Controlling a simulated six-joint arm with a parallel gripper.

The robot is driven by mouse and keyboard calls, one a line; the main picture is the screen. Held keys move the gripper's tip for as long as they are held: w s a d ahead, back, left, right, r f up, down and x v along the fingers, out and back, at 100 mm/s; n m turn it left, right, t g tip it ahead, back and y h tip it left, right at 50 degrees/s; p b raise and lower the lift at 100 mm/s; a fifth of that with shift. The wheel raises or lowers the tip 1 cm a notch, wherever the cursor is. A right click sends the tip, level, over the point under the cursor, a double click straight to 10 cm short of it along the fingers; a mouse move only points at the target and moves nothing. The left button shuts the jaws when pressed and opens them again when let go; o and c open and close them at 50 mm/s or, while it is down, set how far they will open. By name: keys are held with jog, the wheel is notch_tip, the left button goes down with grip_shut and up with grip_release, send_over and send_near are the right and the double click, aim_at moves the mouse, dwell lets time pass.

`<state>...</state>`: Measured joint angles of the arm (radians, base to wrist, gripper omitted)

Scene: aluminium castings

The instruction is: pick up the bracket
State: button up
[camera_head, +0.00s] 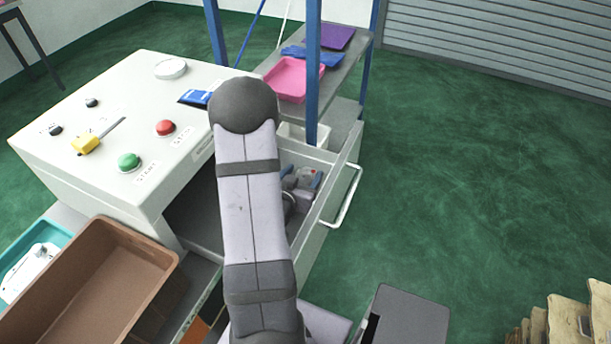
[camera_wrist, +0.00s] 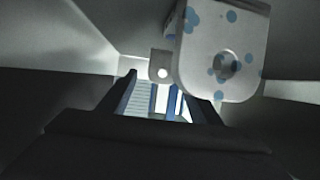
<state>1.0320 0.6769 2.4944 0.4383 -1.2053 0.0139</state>
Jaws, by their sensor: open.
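A pale grey metal part with blue spots and a round hole, which looks like the bracket (camera_wrist: 222,58), fills the upper right of the wrist view. A small tab with a hole shows at its left, above the gap between my fingers. My gripper (camera_wrist: 162,90) is open, with two dark fingers apart and nothing clearly between them. The part is close to the right finger; I cannot tell if they touch. In the head view my arm reaches down into an open drawer (camera_head: 338,190) and hides most of its inside. Grey and blue shapes show there, not clearly identifiable.
The drawer walls are close around my gripper. A white cabinet (camera_head: 110,95) with buttons stands at left. A brown bin (camera_head: 150,290) and a teal tray (camera_head: 52,232) holding a white part lie at lower left. A shelf with a pink tray (camera_head: 290,80) is behind.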

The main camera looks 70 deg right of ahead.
aim_at(308, 167)
jog(key=shift+p+x, duration=0.95)
jog(key=shift+x, duration=1.85)
jog(key=shift+w, duration=0.1)
jog(key=c, duration=1.2)
